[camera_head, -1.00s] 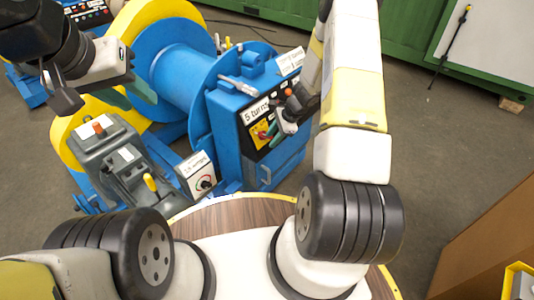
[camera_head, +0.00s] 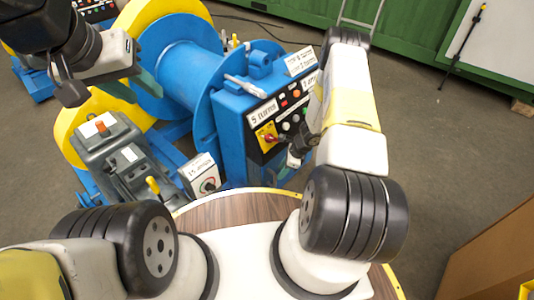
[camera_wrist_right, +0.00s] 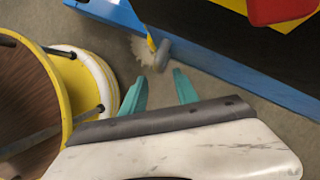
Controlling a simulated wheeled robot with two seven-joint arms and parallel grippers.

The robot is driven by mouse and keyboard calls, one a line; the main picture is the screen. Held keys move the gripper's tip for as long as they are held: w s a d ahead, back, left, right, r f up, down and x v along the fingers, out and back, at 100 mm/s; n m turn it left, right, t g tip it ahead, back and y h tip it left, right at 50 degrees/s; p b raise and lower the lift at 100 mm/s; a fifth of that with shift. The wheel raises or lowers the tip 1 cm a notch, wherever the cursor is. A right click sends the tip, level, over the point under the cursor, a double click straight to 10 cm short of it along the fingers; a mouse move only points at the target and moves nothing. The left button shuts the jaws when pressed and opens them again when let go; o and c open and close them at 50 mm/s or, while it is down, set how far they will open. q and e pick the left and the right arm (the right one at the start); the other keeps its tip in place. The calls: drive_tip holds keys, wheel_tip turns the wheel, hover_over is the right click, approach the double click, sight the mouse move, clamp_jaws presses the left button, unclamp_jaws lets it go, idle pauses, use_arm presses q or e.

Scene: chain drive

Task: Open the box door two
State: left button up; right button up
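The blue control box (camera_head: 233,120) stands upright in the middle of the head view. Its dark panel carries buttons, a red knob on a yellow plate (camera_head: 267,137) and white labels. The lower blue front (camera_head: 262,172) is partly covered by my right arm; I cannot tell whether a door there is open. My right gripper (camera_wrist_right: 160,88) is open and empty in the right wrist view, apart from a small grey cylinder (camera_wrist_right: 164,55) near the blue edge (camera_wrist_right: 225,75). My left gripper (camera_head: 146,82) is over the yellow-rimmed reel; its fingertips are unclear.
A blue drum (camera_head: 188,75) with yellow rims lies left of the box. A grey lever unit (camera_head: 118,155) and a small dial box (camera_head: 202,176) stand in front. Brown cardboard (camera_head: 495,250) is at lower right. Grey floor (camera_head: 430,130) is free on the right.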

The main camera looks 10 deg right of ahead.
sight(275, 181)
drive_tip(key=x, duration=0.8)
drive_tip(key=shift+s+d+f, duration=0.1)
drive_tip(key=shift+s+f, duration=0.05)
drive_tip(key=shift+f, duration=0.25)
clamp_jaws()
idle(1.0)
